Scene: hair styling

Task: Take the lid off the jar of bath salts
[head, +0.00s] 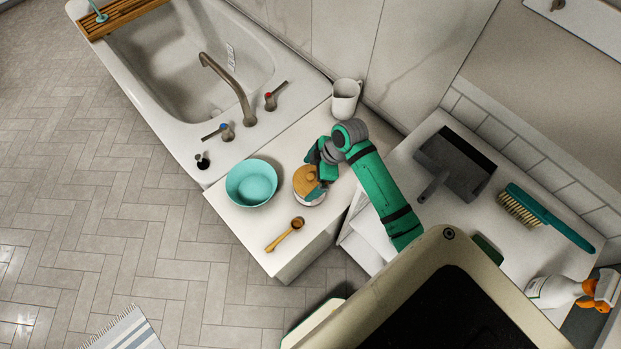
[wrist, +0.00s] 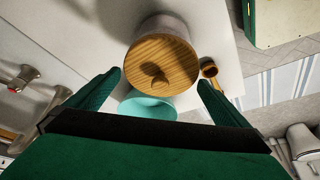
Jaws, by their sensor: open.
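The jar of bath salts (head: 311,200) stands on the white cabinet top, with its round wooden lid (head: 306,181) on it. In the wrist view the lid (wrist: 161,66) faces me, with the pale jar body (wrist: 165,24) partly visible behind it. My gripper (head: 322,176) is at the jar in the head view and hides part of the lid. In the wrist view my gripper (wrist: 160,78) is open, with one finger to each side of the lid and a visible gap on both sides. A dark shadow falls on the lid.
A turquoise bowl (head: 251,183) stands left of the jar and a wooden scoop (head: 285,235) lies in front. A white mug (head: 345,98) stands behind. The bathtub (head: 187,58) adjoins the cabinet. A dustpan (head: 454,160) and brush (head: 548,217) lie on the right counter.

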